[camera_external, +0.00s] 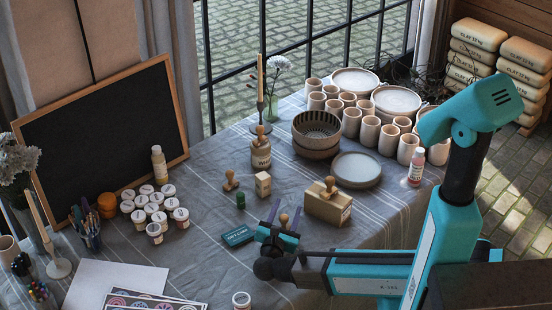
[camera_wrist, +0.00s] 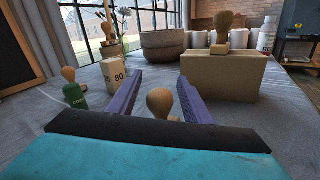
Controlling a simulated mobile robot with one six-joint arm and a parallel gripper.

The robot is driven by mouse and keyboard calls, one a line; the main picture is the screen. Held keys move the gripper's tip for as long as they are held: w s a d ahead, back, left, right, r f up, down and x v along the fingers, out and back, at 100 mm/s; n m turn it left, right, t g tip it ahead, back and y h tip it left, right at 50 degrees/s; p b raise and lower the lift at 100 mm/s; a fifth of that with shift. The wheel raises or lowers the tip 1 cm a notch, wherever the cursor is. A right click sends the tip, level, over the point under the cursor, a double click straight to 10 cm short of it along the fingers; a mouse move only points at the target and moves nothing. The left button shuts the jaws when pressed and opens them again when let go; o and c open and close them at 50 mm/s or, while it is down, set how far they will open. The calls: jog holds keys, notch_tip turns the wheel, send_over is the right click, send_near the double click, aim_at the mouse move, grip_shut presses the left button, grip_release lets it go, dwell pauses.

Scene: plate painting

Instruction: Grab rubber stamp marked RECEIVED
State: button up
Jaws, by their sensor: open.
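No RECEIVED marking is readable on any stamp. One round wooden stamp knob (camera_wrist: 160,103) stands between my fingers; its base is hidden, and it also shows in the external view (camera_external: 284,218). My gripper (camera_external: 279,222) is open, its two purple fingers (camera_wrist: 160,80) on either side of this knob with a gap on each side. Another knobbed stamp (camera_external: 329,184) is on top of a large cardboard-coloured box (camera_external: 326,206) to the right.
A small cream block (camera_external: 263,184) marked 80 in the wrist view stands ahead. A jar (camera_external: 261,152), stacked bowls (camera_external: 316,148) and several cups stand behind.

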dwell(0.3)
jog(key=c, duration=1.1)
jog(key=shift+r, duration=0.15)
jog(key=shift+c, duration=0.2)
jog(key=shift+r, duration=1.65)
jog(key=s+d+b, duration=0.1)
jog(key=s+d, duration=0.2)
jog(key=shift+s+d+r, duration=0.15)
jog(key=shift+s+d, duration=0.15)
jog(key=s+d+r+p, duration=0.1)
jog(key=s+d+p, duration=0.6)
jog(key=p, duration=1)
jog(key=shift+s+d+p, duration=0.25)
jog(key=shift+s+p, duration=0.15)
